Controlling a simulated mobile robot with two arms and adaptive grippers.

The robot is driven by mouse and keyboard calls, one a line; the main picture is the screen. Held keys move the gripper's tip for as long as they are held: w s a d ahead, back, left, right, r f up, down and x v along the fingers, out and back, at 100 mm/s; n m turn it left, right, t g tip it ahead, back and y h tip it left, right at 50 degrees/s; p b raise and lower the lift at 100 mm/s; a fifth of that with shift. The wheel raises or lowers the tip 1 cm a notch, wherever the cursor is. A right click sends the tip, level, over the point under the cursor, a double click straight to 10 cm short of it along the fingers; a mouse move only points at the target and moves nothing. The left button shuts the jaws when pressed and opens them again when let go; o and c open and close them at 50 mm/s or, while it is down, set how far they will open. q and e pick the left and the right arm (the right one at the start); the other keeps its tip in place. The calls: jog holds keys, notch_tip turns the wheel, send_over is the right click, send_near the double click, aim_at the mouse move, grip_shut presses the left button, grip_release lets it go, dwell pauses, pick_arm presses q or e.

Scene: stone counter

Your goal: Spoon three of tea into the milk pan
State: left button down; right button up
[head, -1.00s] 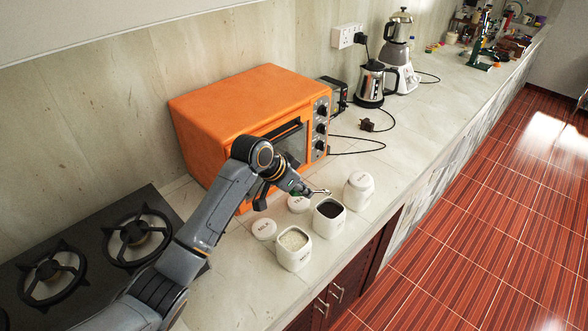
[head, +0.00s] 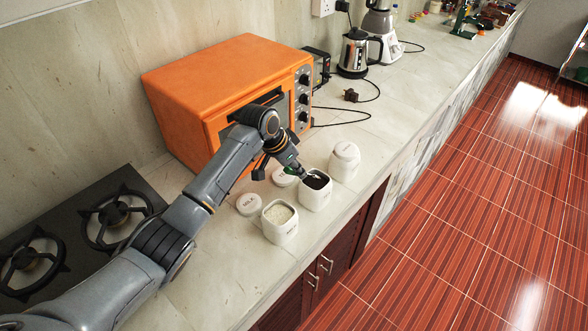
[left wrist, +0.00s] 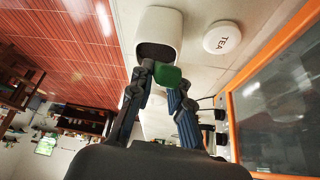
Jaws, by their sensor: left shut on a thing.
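My left gripper (head: 289,165) is shut on a spoon (left wrist: 167,76), whose green handle shows between the fingers in the left wrist view. In the head view the spoon points down into the open white jar (head: 314,200) with dark contents; its bowl end is at the mouth and cannot be made out clearly. The jar also shows in the left wrist view (left wrist: 159,27). A white lid marked TEA (left wrist: 222,37) lies beside it; it also shows in the head view (head: 283,178), partly behind the gripper. No milk pan is visible. My right gripper is out of view.
An open white jar (head: 281,227) with pale contents and a lid (head: 249,204) stand left of the dark-filled jar; a closed jar (head: 344,161) stands right. An orange oven (head: 215,85) is behind, a hob (head: 85,215) left. The counter's front edge is close to the jars.

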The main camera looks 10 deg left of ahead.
aim_at(286, 173)
pick_arm(q)
jog(key=shift+b+x, duration=0.65)
jog(key=shift+x, duration=0.1)
notch_tip(286, 173, down, 3)
jog(key=b, duration=0.3)
jog(key=h+b, duration=0.1)
jog(key=b, duration=0.1)
jog(key=f+t+b, duration=0.1)
jog(key=b, duration=0.1)
jog(key=shift+s+a+f+h, duration=0.2)
jog(key=shift+s+a+h, duration=0.1)
jog(key=shift+h, duration=0.1)
jog(key=r, duration=0.1)
jog(key=r+t+p, duration=0.1)
jog(key=r+h, duration=0.1)
jog(key=shift+s+a+r, duration=0.1)
jog(key=shift+s+a, duration=0.2)
jog(key=s+a+r+t+h+b, duration=0.1)
jog(key=t+h+b, duration=0.1)
jog(key=shift+s+a+r+b, duration=0.2)
jog(key=shift+a+b, duration=0.05)
jog(key=shift+b, duration=0.15)
